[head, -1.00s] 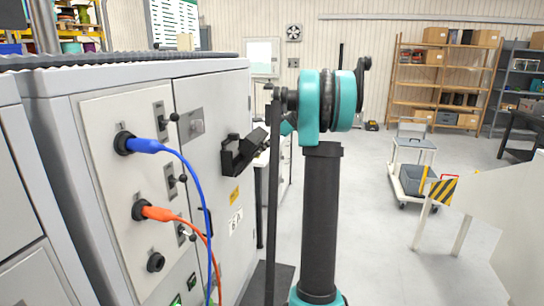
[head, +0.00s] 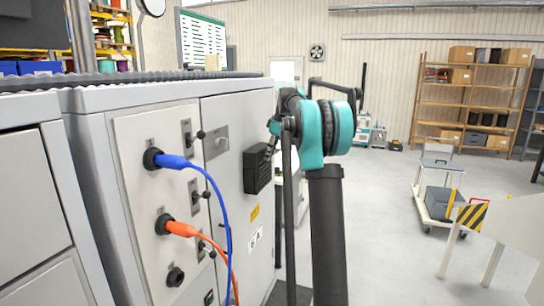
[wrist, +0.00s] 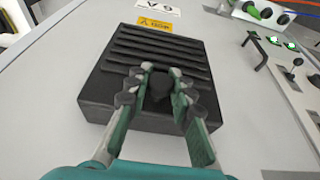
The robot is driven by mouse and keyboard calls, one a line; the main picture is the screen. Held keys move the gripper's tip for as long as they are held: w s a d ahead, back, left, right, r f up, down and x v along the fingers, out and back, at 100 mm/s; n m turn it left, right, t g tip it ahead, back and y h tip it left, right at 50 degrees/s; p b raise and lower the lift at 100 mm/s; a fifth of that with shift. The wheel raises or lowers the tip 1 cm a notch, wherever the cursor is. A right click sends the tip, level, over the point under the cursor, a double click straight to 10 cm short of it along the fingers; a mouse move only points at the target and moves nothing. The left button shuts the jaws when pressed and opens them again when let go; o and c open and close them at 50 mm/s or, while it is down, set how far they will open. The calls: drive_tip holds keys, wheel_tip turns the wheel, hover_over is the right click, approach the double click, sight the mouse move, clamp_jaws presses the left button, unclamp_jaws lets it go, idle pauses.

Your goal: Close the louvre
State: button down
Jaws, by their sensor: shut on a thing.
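The louvre (head: 258,168) is a black box on the grey cabinet door. In the head view its front looks closed up into one solid block. In the wrist view the louvre (wrist: 160,50) shows several parallel dark slats. My gripper (wrist: 160,82) is in front of it, its teal and grey fingers on either side of a small dark knob (wrist: 160,90) and shut on it. In the head view my gripper (head: 274,127) is at the louvre's upper right, partly hidden by my arm.
The cabinet panel left of the louvre has small levers and sockets with a blue plug (head: 175,162) and an orange plug (head: 182,229), their cables hanging down. A black door handle (wrist: 255,50) shows in the wrist view. Open floor with a trolley (head: 440,185) lies to the right.

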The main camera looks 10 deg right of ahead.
drive_tip(key=shift+w+a, duration=0.1)
drive_tip(key=shift+a, duration=0.05)
drive_tip(key=c, duration=1.3)
unclamp_jaws()
drive_tip(key=shift+r, duration=0.1)
drive_tip(key=v, duration=1.2)
drive_tip(key=s+a+f+m, duration=0.2)
drive_tip(key=s+f, duration=0.3)
drive_tip(key=f, duration=0.1)
drive_tip(key=s+a+f+m+h, duration=0.1)
drive_tip(key=s+a+f+m, duration=0.1)
drive_tip(key=s+f, duration=0.4)
drive_tip(key=s+a+f+m, duration=0.1)
drive_tip(key=s+f, duration=0.4)
drive_tip(key=f, duration=0.1)
drive_tip(key=shift+s+a+f+m+t+h, duration=0.25)
drive_tip(key=shift+a+f+m+t+h, duration=0.15)
drive_tip(key=s+f+m, duration=0.1)
drive_tip(key=s+f, duration=0.6)
drive_tip(key=s, duration=0.2)
drive_tip(key=s+a+f+m+h, duration=0.1)
drive_tip(key=s+f+m, duration=0.1)
drive_tip(key=s+f, duration=0.5)
drive_tip(key=s+a+f+m+t, duration=0.1)
drive_tip(key=s+f+m, duration=0.1)
drive_tip(key=s+f, duration=0.5)
drive_tip(key=shift+s+f, duration=0.2)
drive_tip(key=shift+s, duration=1.85)
drive_tip(key=shift+c, duration=0.2)
